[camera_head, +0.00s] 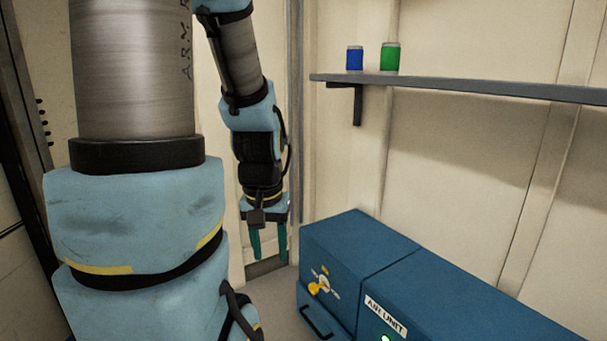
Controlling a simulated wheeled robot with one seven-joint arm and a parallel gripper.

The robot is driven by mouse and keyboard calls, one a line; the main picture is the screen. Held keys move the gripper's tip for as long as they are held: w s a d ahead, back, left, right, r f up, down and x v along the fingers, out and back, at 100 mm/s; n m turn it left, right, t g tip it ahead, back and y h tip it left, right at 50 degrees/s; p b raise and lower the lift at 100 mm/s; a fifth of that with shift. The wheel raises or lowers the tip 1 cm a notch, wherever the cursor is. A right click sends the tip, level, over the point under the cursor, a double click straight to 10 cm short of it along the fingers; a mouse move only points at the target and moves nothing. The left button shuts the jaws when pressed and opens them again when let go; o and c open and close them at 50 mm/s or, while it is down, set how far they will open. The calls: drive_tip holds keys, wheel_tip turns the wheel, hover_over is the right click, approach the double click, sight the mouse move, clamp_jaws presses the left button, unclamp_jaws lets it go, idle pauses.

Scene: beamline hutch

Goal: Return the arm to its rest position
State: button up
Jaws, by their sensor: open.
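My arm fills the left of the view, with blue joint covers and grey metal links. Its upper part runs out of the picture at the top. My gripper (269,250) hangs at the end of the arm and points down. Its two teal fingers are apart, and I see nothing between them. It is left of the blue cabinet and apart from it in the picture.
A blue cabinet marked AIR UNIT (430,285) stands at the lower right, with a yellow knob (319,287) on its front. A wall shelf (470,87) holds a blue can (354,58) and a green can (390,56). Some floor shows beside the cabinet.

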wheel_tip(320, 180, up, 19)
drive_tip(key=p, duration=1.9)
drive_tip(key=shift+s, duration=0.15)
drive_tip(key=shift+o, duration=0.4)
drive_tip(key=shift+a, duration=0.1)
